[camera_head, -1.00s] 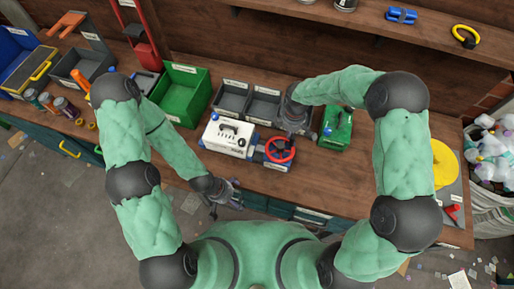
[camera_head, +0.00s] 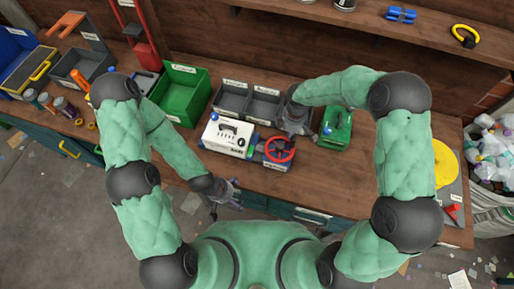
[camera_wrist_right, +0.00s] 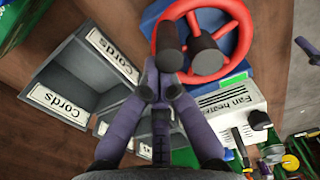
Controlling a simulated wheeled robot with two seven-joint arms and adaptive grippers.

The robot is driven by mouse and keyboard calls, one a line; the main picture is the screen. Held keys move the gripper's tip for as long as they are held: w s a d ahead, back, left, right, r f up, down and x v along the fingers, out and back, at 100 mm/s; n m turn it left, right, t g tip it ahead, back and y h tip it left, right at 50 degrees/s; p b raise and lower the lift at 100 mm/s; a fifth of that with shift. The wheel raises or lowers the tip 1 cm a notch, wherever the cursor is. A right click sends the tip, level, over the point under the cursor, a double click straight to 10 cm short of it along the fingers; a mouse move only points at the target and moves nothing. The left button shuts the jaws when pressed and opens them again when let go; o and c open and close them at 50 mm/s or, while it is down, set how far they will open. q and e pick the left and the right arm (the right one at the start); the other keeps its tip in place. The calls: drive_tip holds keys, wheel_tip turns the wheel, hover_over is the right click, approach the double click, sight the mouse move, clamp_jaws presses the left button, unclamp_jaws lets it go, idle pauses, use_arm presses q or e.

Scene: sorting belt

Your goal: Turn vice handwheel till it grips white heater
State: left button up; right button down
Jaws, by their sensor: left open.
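The white heater (camera_head: 228,136) stands on the bench at the left of the blue vice (camera_head: 277,166). The gap between the heater and the vice jaws is too small to judge. The red handwheel (camera_head: 280,150) sits on top of the vice and shows large in the right wrist view (camera_wrist_right: 246,32). My right gripper (camera_wrist_right: 160,78) is at the wheel's rim, its fingers close together beside the dark crank knob (camera_wrist_right: 171,45); a firm hold on the knob is not visible. My left gripper (camera_head: 229,197) is open and empty, in front of the bench edge below the heater.
Two grey bins labelled Cords (camera_wrist_right: 70,66) stand behind the vice. A green bin (camera_head: 184,95) is to the left and a green object (camera_head: 337,128) to the right of my right gripper.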

drive_tip(key=shift+w+a, duration=0.2)
drive_tip(key=shift+a, duration=0.15)
drive_tip(key=shift+w+a, duration=0.15)
drive_tip(key=shift+a, duration=0.05)
wheel_tip(320, 180, up, 9)
drive_tip(key=p, duration=0.6)
idle(0.4)
idle(0.5)
